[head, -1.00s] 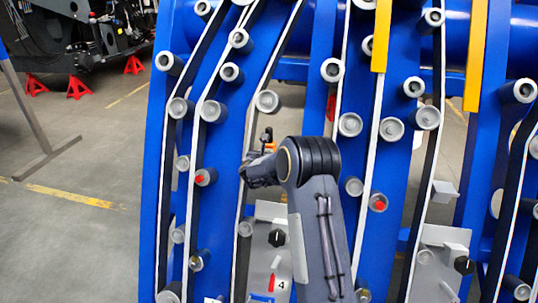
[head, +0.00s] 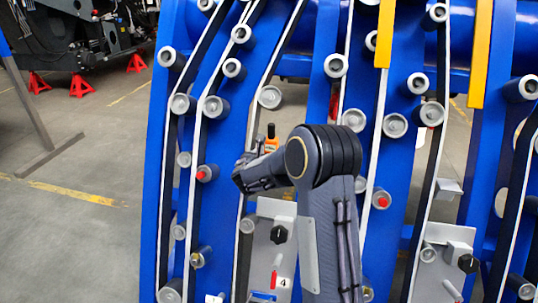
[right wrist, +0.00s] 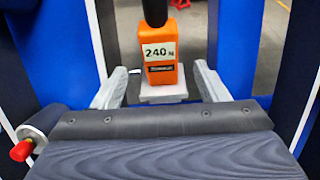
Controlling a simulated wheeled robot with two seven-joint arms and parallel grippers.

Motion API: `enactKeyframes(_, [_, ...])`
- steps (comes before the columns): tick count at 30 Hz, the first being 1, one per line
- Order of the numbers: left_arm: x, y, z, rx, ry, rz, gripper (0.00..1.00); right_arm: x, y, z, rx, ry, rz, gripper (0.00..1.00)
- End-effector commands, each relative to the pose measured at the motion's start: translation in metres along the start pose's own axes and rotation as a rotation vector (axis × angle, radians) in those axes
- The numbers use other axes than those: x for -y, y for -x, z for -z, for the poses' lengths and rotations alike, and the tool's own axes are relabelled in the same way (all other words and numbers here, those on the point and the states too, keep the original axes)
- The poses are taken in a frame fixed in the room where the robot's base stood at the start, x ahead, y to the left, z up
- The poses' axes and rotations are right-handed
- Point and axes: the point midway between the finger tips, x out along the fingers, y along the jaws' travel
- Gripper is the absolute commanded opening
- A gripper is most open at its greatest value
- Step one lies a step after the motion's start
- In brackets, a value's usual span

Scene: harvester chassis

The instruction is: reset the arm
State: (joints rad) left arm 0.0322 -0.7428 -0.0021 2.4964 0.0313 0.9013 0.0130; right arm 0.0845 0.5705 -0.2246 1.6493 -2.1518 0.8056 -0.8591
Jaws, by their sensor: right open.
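My right arm (head: 325,210) rises from the bottom middle of the head view and bends left at a dark round joint. Its dark wrist end (head: 258,172) is in front of the blue frame; the fingers are hard to make out there. In the right wrist view my right gripper (right wrist: 159,68) is open, with its two grey fingers wide apart. An orange device (right wrist: 160,72) with a black top and a "240 N" label stands upright between and beyond them, on a pale block. It also shows in the head view (head: 271,145), just above the wrist. My left gripper is not in view.
The blue chassis (head: 225,110) with grey rollers and black belts fills the middle and right, close around my arm. Yellow bars (head: 480,55) hang at upper right. Pale plates (head: 272,240) with black knobs sit low. Open floor (head: 80,240) lies at left.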

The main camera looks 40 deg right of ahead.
Motion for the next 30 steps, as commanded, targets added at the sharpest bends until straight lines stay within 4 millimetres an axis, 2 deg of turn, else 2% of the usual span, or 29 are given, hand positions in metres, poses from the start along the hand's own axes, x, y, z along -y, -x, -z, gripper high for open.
enactKeyframes(4, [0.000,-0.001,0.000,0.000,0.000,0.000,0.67,0.000,0.006,0.000,0.000,0.000,0.000,0.67])
enactKeyframes(16, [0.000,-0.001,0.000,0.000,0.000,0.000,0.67,0.001,0.006,0.000,0.000,-0.001,0.001,0.67])
enactKeyframes(20, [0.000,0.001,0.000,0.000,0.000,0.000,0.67,0.013,0.015,-0.005,-0.026,-0.084,0.028,0.67])
enactKeyframes(23, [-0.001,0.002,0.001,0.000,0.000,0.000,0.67,0.040,0.035,-0.011,-0.089,-0.279,0.092,0.67])
enactKeyframes(25, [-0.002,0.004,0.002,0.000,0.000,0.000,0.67,0.063,0.059,-0.011,-0.158,-0.476,0.157,0.67])
enactKeyframes(27, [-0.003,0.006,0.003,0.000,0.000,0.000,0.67,0.086,0.089,-0.007,-0.236,-0.695,0.230,0.67])
enactKeyframes(30, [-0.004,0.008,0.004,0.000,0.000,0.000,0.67,0.109,0.135,0.006,-0.356,-1.001,0.339,0.67])
